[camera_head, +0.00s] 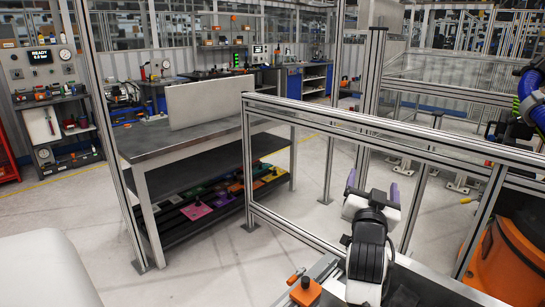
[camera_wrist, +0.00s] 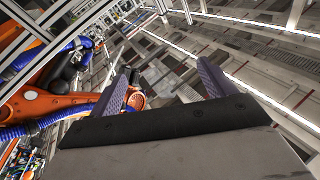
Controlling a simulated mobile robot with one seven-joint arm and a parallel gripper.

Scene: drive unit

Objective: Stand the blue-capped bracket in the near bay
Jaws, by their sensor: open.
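My gripper (camera_head: 373,186) points upward near the bottom right of the head view, with its two purple fingers apart and nothing between them. In the wrist view the fingers (camera_wrist: 164,78) are also spread, with only distant ceiling and structure behind them. I cannot make out a blue-capped bracket in either view. I cannot identify a near bay either. A metal workbench (camera_head: 155,141) stands left of my gripper, beyond an aluminium frame. An upright grey panel (camera_head: 205,104) stands on its top and hides what is behind it.
An aluminium rail frame (camera_head: 400,130) stands between my gripper and the bench. Several coloured flat pieces (camera_head: 197,210) lie on the bench's lower shelf. An orange part (camera_head: 305,292) is at the bottom edge. An orange machine (camera_head: 510,255) stands at right. The floor left of the bench is clear.

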